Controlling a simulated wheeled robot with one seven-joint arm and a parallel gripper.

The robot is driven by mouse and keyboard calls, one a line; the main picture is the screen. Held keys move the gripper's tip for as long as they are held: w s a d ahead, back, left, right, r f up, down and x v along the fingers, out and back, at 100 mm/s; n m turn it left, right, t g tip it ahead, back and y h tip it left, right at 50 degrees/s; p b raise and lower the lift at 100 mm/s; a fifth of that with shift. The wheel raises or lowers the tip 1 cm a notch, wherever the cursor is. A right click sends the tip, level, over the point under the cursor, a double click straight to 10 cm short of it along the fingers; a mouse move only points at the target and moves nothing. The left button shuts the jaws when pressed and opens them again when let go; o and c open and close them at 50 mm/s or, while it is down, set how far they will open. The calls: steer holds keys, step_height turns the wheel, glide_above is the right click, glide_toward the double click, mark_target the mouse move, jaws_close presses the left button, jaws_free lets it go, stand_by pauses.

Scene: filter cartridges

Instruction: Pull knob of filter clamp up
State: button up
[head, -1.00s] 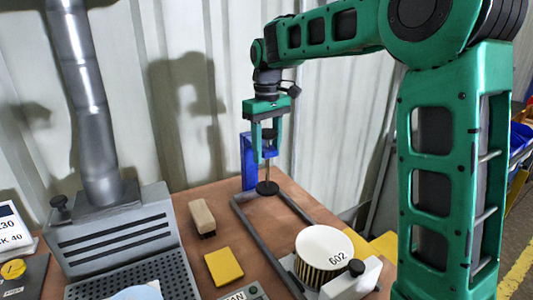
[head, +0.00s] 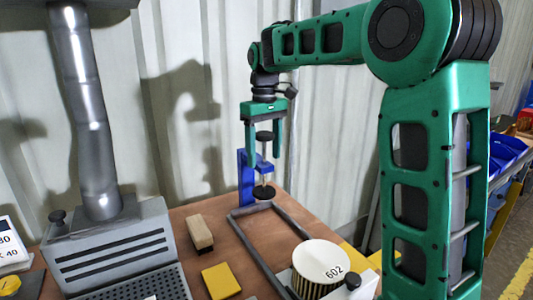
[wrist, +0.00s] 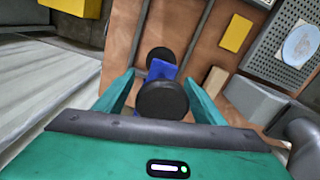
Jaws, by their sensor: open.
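The filter clamp has a blue bracket (head: 246,180) standing at the far end of the workbench. A thin upright rod runs through its arm, with a round black knob (head: 264,136) on top and a black disc (head: 264,192) at the bottom. The disc hangs near the bench, below the blue arm. My gripper (head: 265,158) points down, open, with one finger on each side of the knob and rod. The wrist view shows the knob (wrist: 162,100) between the spread fingers, with gaps on both sides. The blue bracket (wrist: 160,71) shows behind it.
A grey frame (head: 275,245) lies on the bench in front of the clamp. A white-topped filter labelled 602 (head: 321,262) stands at its near end. A beige block (head: 200,232) and a yellow pad (head: 220,281) lie left. A corrugated wall is close behind.

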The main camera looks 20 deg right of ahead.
steer(key=shift+r, duration=0.15)
step_height(320, 180, up, 10)
steer(key=shift+w+r, duration=0.1)
steer(key=shift+r, duration=0.1)
stand_by(0.6)
